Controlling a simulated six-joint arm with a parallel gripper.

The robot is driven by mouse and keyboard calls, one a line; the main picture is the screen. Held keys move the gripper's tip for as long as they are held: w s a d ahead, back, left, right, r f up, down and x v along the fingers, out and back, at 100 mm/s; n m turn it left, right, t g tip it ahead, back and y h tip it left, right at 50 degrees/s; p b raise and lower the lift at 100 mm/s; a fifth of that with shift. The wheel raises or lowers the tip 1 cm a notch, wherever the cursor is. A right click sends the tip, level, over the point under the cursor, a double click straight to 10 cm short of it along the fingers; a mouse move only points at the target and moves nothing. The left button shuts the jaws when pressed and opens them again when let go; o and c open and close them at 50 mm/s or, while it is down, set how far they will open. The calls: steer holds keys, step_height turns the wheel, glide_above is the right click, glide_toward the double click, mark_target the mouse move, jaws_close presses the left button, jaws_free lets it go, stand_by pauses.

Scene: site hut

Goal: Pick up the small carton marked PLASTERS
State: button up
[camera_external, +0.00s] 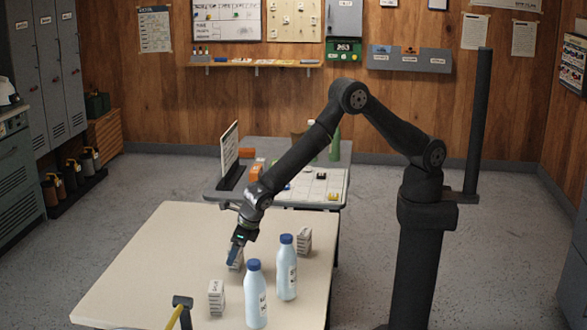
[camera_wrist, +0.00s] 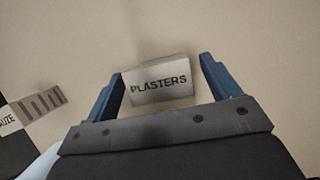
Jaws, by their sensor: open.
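The small carton marked PLASTERS (camera_wrist: 160,84) is white and lies between the two blue fingers of my gripper (camera_wrist: 162,85) in the wrist view, its label readable. A narrow gap shows at the right finger; the left finger is very close to the carton, and I cannot tell whether it touches. In the external view my gripper (camera_external: 238,250) points down over the cream table, and the carton (camera_external: 236,260) is mostly hidden by it. My gripper is open, with the carton between its fingers.
On the cream table (camera_external: 150,265) stand two white bottles with blue caps (camera_external: 256,295) (camera_external: 287,268), close right of my gripper. One small carton (camera_external: 216,297) stands in front, another (camera_external: 304,240) behind right. A carton ending in "UZE" (camera_wrist: 35,108) shows left in the wrist view. The table's left side is clear.

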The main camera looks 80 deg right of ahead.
steer(key=shift+w+f, duration=0.15)
steer(key=shift+f, duration=0.15)
steer(key=c, duration=1.1)
steer(key=shift+o, duration=0.2)
steer(key=shift+r, duration=0.1)
